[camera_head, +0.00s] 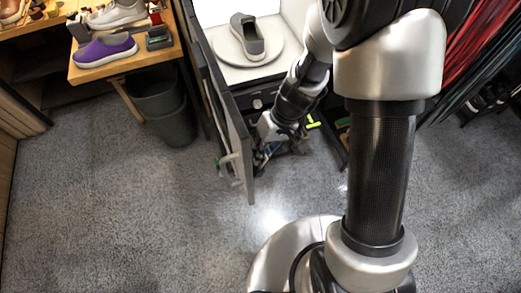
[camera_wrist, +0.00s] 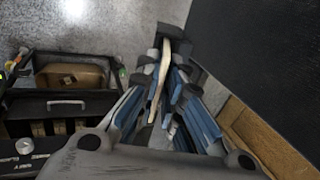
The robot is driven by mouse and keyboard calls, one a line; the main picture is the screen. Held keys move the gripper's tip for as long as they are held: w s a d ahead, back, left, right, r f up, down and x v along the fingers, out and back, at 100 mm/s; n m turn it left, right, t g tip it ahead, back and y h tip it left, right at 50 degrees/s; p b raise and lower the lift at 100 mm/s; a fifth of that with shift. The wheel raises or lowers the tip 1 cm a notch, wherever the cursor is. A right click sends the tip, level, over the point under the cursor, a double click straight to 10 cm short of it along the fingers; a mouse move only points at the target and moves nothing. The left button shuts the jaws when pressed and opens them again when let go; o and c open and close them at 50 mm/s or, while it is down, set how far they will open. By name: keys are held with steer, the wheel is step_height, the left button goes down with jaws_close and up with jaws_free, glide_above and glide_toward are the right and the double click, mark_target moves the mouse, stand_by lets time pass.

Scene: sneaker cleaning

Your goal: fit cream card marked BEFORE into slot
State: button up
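My gripper (camera_wrist: 163,58) reaches down beside the open dark door, and its fingers with blue inner faces are close together. A thin cream strip, which looks like the card (camera_wrist: 158,78) seen edge-on, stands between the fingers and appears gripped. Its BEFORE marking cannot be read. In the head view my gripper (camera_head: 266,150) is low, near the door's free end, and the card cannot be made out there. I cannot pick out the slot in either view.
The dark door (camera_head: 238,135) stands open left of my arm. A white booth holds a grey shoe (camera_head: 247,37) on a round turntable (camera_head: 268,50). A purple shoe (camera_head: 105,50) sits on a wooden bench, with a dark bin (camera_head: 165,115) beside it. An open box (camera_wrist: 75,75) lies left in the wrist view.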

steer(key=o, duration=0.4)
steer(key=shift+r, duration=0.1)
steer(key=v, duration=1.2)
steer(key=s+d+r+m+t+h, duration=0.2)
steer(key=s+d+r+t, duration=0.1)
steer(key=s+r, duration=0.4)
steer(key=s+d+r+m+t+h, duration=0.1)
steer(key=s+d+r+t+h, duration=0.1)
steer(key=s+d+r, duration=0.3)
step_height(320, 180, up, 3)
steer(key=shift+s+f+m+t, duration=0.1)
steer(key=shift+s+m+t, duration=0.35)
steer(key=shift+s, duration=0.75)
